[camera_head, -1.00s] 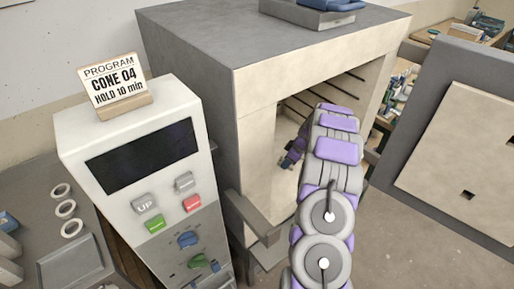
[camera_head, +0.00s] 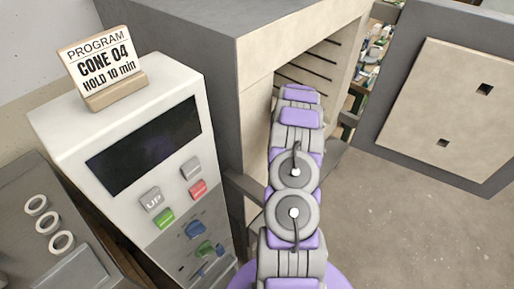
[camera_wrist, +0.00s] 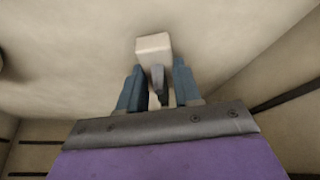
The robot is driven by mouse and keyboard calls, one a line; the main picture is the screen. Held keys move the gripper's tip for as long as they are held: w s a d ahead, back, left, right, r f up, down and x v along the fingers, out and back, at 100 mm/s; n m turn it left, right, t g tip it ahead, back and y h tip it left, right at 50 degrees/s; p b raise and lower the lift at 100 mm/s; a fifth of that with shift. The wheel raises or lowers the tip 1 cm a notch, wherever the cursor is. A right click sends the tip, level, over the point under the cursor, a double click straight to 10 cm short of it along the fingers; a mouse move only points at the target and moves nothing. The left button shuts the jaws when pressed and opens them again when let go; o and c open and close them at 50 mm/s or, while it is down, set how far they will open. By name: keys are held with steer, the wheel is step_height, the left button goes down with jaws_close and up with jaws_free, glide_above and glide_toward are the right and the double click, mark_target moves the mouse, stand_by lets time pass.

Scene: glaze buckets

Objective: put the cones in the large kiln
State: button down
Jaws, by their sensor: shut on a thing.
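The large kiln (camera_head: 256,57) is a grey box with a pale lining and dark grooves on its inner wall. Its door (camera_head: 440,105) stands open at the right. My arm reaches into the kiln's opening, and my gripper is hidden in the head view. In the wrist view my gripper (camera_wrist: 158,88) has its blue fingers shut on a cone pack (camera_wrist: 153,44), a pale block with a dark grey pointed piece between the fingers. Pale kiln surfaces surround it. I cannot tell whether the pack touches a surface. No other cones are clearly in view.
A white control box (camera_head: 120,140) with coloured buttons stands left of the kiln. A program sign (camera_head: 103,68) reading "CONE 04, HOLD 10 min" stands on it. White rings (camera_head: 48,224) lie on a grey surface at far left. Floor (camera_head: 400,230) at right is clear.

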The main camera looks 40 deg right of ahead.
steer(key=shift+d+f, duration=0.85)
steer(key=shift+f, duration=0.2)
steer(key=shift+d, duration=0.2)
steer(key=c, duration=1.1)
jaws_free()
steer(key=shift+s+d, duration=0.1)
steer(key=shift+d, duration=0.05)
steer(key=shift+c, duration=0.2)
steer(key=o, duration=0.3)
steer(key=shift+a+r, duration=0.15)
steer(key=shift+a, duration=0.35)
steer(key=shift+o, duration=0.3)
steer(key=shift+a+r, duration=0.15)
steer(key=shift+a, duration=0.25)
steer(key=shift+d+r, duration=0.15)
steer(key=shift+d, duration=0.25)
steer(key=p+v, duration=0.2)
steer(key=v, duration=0.9)
steer(key=shift+r+p, duration=0.2)
steer(key=shift+p, duration=0.1)
